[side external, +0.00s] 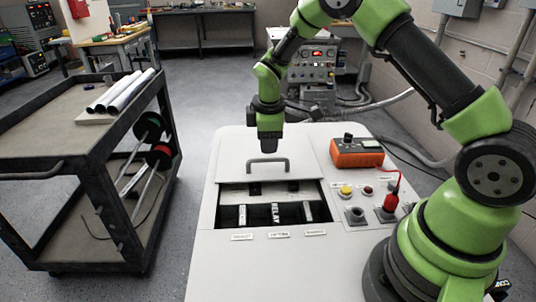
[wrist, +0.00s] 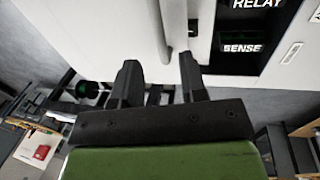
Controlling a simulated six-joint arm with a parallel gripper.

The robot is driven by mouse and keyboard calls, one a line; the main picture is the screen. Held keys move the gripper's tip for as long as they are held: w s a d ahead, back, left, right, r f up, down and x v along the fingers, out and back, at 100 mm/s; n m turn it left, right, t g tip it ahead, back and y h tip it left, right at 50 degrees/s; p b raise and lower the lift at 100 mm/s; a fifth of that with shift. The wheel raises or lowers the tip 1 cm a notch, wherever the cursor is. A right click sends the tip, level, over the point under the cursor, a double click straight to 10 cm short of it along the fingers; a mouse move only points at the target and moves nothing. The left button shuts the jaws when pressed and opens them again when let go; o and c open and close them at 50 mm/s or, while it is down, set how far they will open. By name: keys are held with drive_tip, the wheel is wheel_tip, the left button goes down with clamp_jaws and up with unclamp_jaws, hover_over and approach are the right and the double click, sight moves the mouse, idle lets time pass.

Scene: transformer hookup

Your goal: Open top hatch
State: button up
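The top hatch (side external: 240,157) is a white panel with a grey arched handle (side external: 268,160) on the white cabinet (side external: 232,266) in the side external view. In front of its near edge, a dark opening shows several modules, one labelled RELAY (side external: 275,213). The RELAY label also shows in the wrist view (wrist: 258,4), above a SENSE label (wrist: 243,48). My gripper (side external: 268,139) points down just above the handle.
An orange meter (side external: 356,153) sits on the cabinet's right side, near a yellow button (side external: 345,190) and a red plug (side external: 391,201) with a lead. A dark cart (side external: 60,150) with white rolls stands to the left. Open floor lies between cart and cabinet.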

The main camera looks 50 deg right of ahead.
sight(268, 159)
drive_tip(key=f, duration=0.5)
drive_tip(key=shift+w+d+f, duration=0.2)
drive_tip(key=shift+w+d, duration=0.2)
clamp_jaws()
